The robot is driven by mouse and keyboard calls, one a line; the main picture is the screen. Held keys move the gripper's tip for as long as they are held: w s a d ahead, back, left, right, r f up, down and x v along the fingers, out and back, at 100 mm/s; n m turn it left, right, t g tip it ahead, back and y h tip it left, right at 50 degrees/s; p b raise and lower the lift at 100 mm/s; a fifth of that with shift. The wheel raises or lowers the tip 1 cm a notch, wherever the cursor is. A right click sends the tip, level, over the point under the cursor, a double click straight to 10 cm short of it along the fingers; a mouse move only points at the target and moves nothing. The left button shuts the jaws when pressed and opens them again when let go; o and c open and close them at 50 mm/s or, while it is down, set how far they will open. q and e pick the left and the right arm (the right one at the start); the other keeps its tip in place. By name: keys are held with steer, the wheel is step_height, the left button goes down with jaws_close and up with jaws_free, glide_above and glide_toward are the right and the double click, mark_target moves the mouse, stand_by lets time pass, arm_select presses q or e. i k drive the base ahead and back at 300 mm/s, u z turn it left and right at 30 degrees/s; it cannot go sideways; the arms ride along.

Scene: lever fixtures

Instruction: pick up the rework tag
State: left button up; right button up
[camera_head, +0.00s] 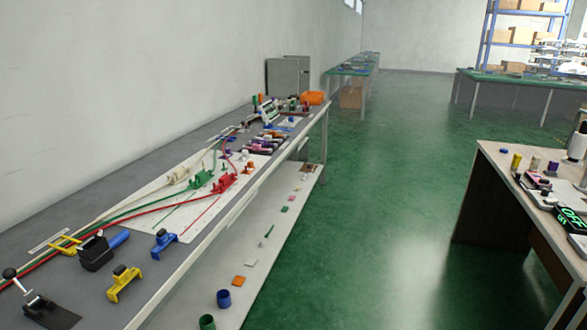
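I cannot tell for certain which thing is the rework tag. Small, unclear items also lie on the bench top. Neither of my grippers is in view.
The grey bench (60,212) along the left wall holds clamps, red and green cables, a yellow bracket (124,283) and a blue bracket (163,243). Blue (224,299) and green (207,322) cups stand on its shelf. Another table (505,165) stands right. Green floor (380,200) between is clear.

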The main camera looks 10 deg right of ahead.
mark_target(251, 166)
steer(key=z, duration=0.5)
steer(key=k, duration=1.2)
steer(key=z, duration=0.75)
steer(key=i, duration=2.05)
steer(key=u, duration=1.5)
steer(key=i, duration=0.95)
steer(key=u, duration=1.05)
